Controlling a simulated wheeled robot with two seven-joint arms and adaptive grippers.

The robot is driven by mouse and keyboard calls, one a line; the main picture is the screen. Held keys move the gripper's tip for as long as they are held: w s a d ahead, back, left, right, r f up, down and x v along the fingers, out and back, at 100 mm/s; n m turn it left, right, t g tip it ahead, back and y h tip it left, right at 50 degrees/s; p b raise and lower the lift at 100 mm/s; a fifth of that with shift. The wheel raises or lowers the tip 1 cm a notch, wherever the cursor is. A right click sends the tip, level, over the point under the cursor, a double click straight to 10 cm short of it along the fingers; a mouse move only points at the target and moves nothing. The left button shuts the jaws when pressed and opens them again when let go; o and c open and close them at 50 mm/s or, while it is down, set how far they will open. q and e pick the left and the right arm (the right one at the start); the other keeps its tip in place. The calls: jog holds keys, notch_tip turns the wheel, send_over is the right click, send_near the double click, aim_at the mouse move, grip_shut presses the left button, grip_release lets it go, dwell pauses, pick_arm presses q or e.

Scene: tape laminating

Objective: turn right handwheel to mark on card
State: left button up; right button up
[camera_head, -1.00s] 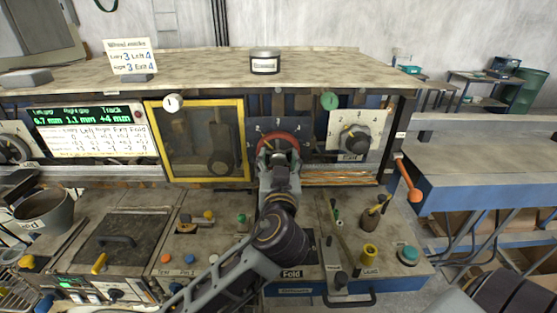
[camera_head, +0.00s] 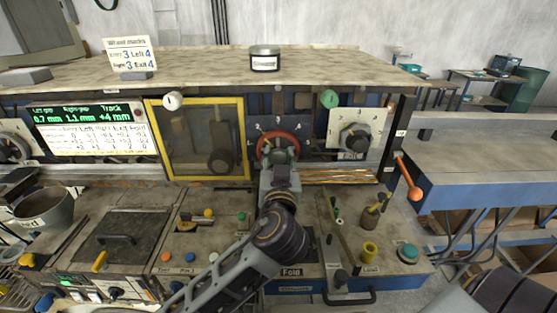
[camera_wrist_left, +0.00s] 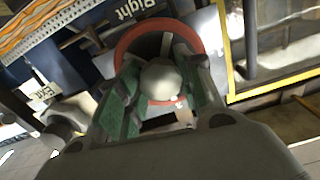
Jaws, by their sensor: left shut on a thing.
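The right handwheel (camera_head: 264,141) is a red ring on a dark dial panel, labelled "Right" in the left wrist view (camera_wrist_left: 194,35). My left gripper (camera_head: 280,160) reaches it from below and in front. In the left wrist view, its green-padded fingers (camera_wrist_left: 160,85) are shut on the handwheel, around its pale round hub, inside the red rim. The gripper hides part of the wheel and its dial, so I cannot tell which mark it points to. The card (camera_head: 131,56) on the top shelf reads Entry 3, Left 4, Right 3, Exit 4. My right gripper is not in view.
The display (camera_head: 85,115) reads left gap 0.7 mm, right gap 1.1 mm, track +4 mm. A yellow-framed window (camera_head: 196,140) stands left of the wheel, and the Exit dial (camera_head: 355,138) stands right. Knobs and small pots crowd the deck below.

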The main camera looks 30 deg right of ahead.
pick_arm(q)
jog(key=shift+m, duration=1.2)
jog(key=shift+m+p, duration=0.85)
jog(key=shift+m, duration=1.75)
jog(key=o, duration=1)
